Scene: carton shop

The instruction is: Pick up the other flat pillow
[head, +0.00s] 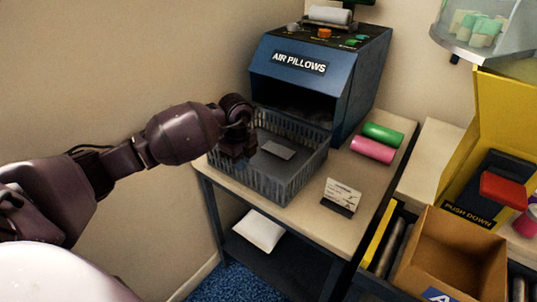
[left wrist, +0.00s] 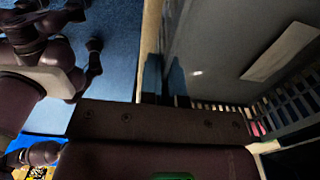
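A flat, pale grey pillow (head: 278,149) lies on the floor of the grey slatted basket (head: 290,187), under the blue air pillow machine. It also shows as a pale strip in the left wrist view (left wrist: 280,52). My left gripper (head: 236,150) points down at the basket's left side, to the left of the flat pillow and apart from it. The fingertips are dark and partly hidden, so I cannot tell their opening. Nothing is seen held. My right gripper does not show in the head view.
The air pillow machine (head: 318,75) stands behind the basket. Green (head: 383,134) and pink (head: 372,150) rolls and a small card (head: 342,194) are on the table to the right. A white pillow (head: 259,230) lies on the lower shelf. An open carton (head: 452,262) stands at right.

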